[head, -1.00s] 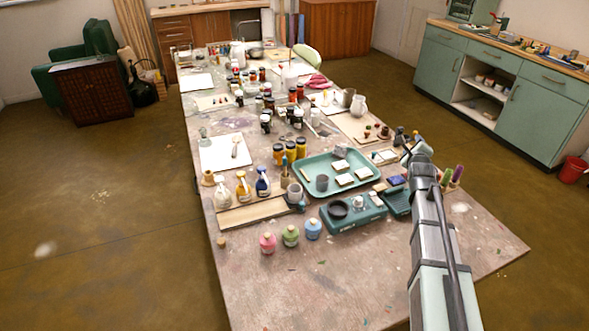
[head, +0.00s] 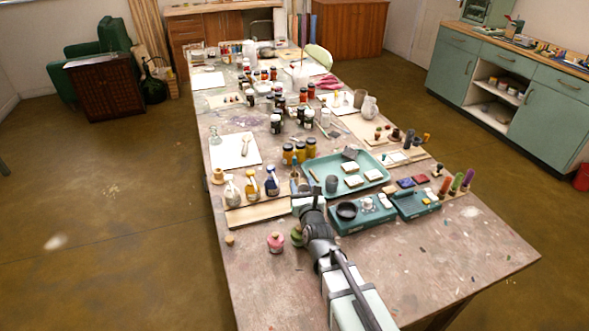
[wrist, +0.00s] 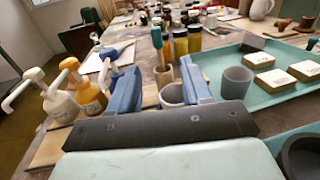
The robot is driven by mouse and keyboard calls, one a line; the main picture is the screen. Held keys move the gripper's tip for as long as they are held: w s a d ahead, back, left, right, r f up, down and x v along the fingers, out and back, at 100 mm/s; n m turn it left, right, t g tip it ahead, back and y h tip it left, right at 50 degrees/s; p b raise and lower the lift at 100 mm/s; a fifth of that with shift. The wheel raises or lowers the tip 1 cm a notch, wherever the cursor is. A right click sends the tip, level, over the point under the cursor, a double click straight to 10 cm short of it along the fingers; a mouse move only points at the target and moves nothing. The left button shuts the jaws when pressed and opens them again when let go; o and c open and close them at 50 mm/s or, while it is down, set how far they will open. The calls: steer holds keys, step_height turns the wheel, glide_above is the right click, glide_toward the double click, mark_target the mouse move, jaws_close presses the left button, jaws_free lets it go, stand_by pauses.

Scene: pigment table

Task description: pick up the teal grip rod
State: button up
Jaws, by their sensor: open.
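My gripper (head: 318,192) is over the near part of the table, just right of the holder in the head view. In the wrist view its two blue fingers (wrist: 160,66) are apart with nothing held. A pale cup (wrist: 172,95) shows between the fingers, nearer than the rod; my gripper partly covers it.
Pump bottles (wrist: 92,98) stand to the left on a wooden board (head: 258,213). The teal tray (head: 322,190) with a grey cup (head: 331,184) and pale blocks lies to the right. Yellow-orange jars (head: 299,152) stand behind.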

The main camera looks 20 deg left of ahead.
mark_target(295, 164)
steer(key=shift+s+a+f, duration=0.1)
steer(key=shift+s+a, duration=0.15)
steer(key=shift+a, duration=0.1)
steer(key=x, duration=0.7)
steer(key=shift+w, duration=0.15)
steer(key=shift+r+x, duration=0.1)
steer(key=shift+x, duration=1.45)
steer(key=shift+r+x, duration=0.15)
steer(key=shift+x, duration=1.45)
steer(key=shift+w+d, duration=0.1)
steer(key=shift+d, duration=0.1)
steer(key=shift+c, duration=0.5)
jaws_close()
